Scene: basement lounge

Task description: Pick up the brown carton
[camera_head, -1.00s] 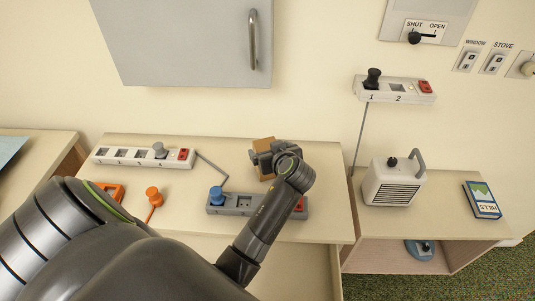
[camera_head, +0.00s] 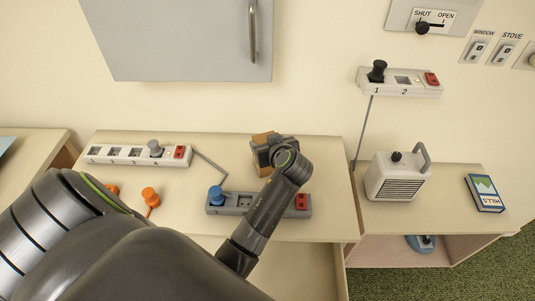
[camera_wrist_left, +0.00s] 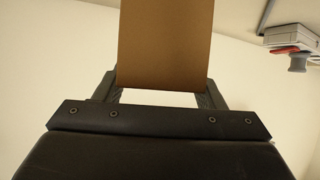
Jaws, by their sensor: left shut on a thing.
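The brown carton (camera_head: 263,137) is at the back of the middle table in the head view, mostly hidden behind my left gripper (camera_head: 270,152). In the left wrist view the carton (camera_wrist_left: 165,45) is a plain brown face rising between the two fingers of the left gripper (camera_wrist_left: 160,85). The left gripper is shut on the carton. I cannot tell whether the carton's bottom touches the table. My right gripper is not in view.
On the table (camera_head: 325,170) are a white power strip (camera_head: 125,154), a grey strip (camera_head: 270,204) with a blue plug (camera_head: 216,194), and an orange plug (camera_head: 150,195). A white heater (camera_head: 398,177) and blue box (camera_head: 485,193) stand right. A grey cabinet (camera_head: 180,40) hangs above.

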